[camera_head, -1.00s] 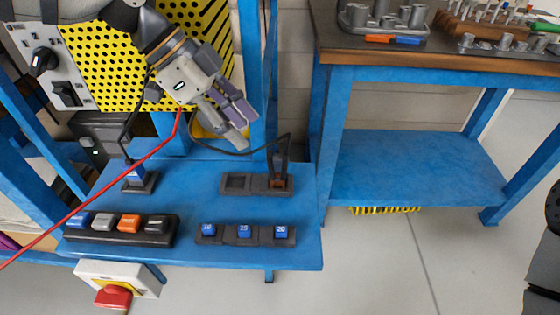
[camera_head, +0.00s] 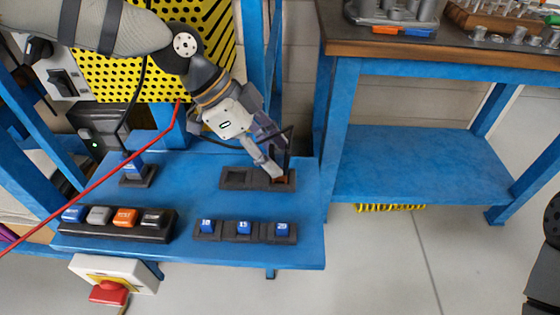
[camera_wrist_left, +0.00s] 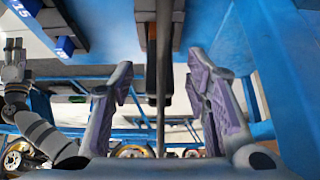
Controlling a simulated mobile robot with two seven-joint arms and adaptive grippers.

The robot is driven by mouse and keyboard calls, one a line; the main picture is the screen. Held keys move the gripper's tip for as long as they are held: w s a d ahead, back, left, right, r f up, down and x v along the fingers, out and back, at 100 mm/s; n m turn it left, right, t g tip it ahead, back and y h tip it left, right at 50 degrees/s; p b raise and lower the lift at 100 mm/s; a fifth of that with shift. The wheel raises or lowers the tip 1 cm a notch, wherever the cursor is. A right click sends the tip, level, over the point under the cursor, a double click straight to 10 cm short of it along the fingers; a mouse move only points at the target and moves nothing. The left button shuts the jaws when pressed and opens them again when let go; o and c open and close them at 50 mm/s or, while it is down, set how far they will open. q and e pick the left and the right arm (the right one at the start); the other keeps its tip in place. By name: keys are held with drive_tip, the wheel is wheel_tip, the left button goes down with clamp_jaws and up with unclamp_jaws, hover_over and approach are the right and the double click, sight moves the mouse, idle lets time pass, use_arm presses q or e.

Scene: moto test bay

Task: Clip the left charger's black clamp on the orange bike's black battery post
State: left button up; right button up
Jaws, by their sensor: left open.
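The black clamp (camera_head: 287,160) stands upright in the right slot of a two-slot dark holder (camera_head: 236,178) on the blue shelf, with a thin black cable running to it. My left gripper (camera_head: 273,157) is at the clamp, its fingers partly covering it. In the left wrist view the purple-grey fingers (camera_wrist_left: 163,98) are spread apart, with a dark upright piece, apparently the clamp (camera_wrist_left: 151,72), between them. My right gripper (camera_wrist_left: 14,62) shows small at the left of the wrist view. No orange bike or battery post can be made out.
A red cable (camera_head: 90,180) crosses the left side. A button strip (camera_head: 112,224), a row of blue numbered blocks (camera_head: 244,229) and a red switch (camera_head: 108,292) lie in front. A workbench (camera_head: 440,63) stands at right.

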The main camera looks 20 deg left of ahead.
use_arm(q)
drive_tip(key=x, duration=0.3)
drive_tip(key=shift+a, duration=0.1)
clamp_jaws()
drive_tip(key=shift+r, duration=0.1)
